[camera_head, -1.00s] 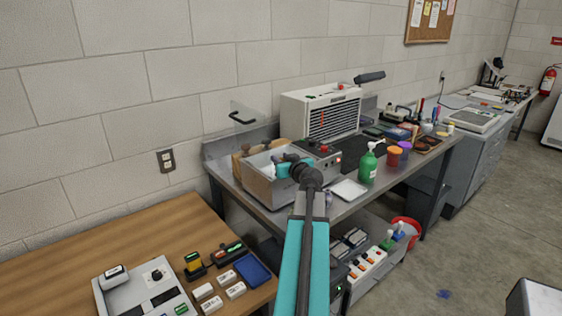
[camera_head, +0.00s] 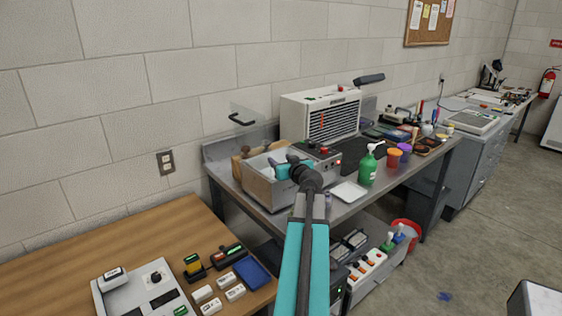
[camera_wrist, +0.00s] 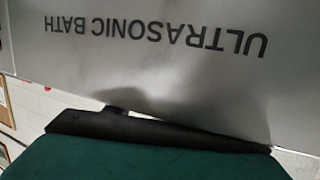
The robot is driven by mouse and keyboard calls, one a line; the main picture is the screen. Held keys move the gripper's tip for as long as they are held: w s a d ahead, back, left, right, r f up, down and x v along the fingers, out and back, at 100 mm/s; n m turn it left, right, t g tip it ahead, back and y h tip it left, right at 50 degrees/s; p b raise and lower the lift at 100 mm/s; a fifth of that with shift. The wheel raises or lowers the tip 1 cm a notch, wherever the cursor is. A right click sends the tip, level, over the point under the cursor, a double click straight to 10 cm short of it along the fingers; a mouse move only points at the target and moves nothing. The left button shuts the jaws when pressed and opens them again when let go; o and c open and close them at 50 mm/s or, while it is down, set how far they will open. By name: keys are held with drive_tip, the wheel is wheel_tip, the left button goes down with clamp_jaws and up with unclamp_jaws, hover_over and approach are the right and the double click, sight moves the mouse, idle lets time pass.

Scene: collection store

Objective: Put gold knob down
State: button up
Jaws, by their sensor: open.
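I cannot make out a gold knob in either view. My gripper (camera_head: 284,171) is a teal and dark end at the ultrasonic bath (camera_head: 262,190), over its right side in the head view. The fingertips are too small there to separate. In the wrist view the grey metal face of the ultrasonic bath (camera_wrist: 170,70) fills the upper part, its lettering upside down. A dark finger edge and teal gripper body (camera_wrist: 150,148) lie along the bottom of that view. Nothing shows held in the gripper.
A vented white machine (camera_head: 322,117) stands behind. A wooden table (camera_head: 130,240) at lower left carries small devices and a blue tray (camera_head: 252,272).

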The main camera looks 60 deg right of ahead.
drive_tip(key=shift+a+f, duration=0.25)
drive_tip(key=shift+f, duration=0.3)
drive_tip(key=shift+r+p, duration=0.55)
drive_tip(key=shift+p, duration=0.55)
drive_tip(key=b+v, duration=0.2)
drive_tip(key=v, duration=0.7)
drive_tip(key=shift+s+d+r+b, duration=0.1)
drive_tip(key=shift+d+r+b, duration=0.05)
drive_tip(key=shift+b, duration=0.95)
drive_tip(key=shift+b, duration=0.3)
drive_tip(key=b+v, duration=0.2)
drive_tip(key=b, duration=0.4)
drive_tip(key=shift+s+r+b, duration=0.1)
drive_tip(key=shift+s+b, duration=0.15)
drive_tip(key=shift+b, duration=0.35)
drive_tip(key=shift+a+r, duration=0.15)
drive_tip(key=shift+a, duration=0.05)
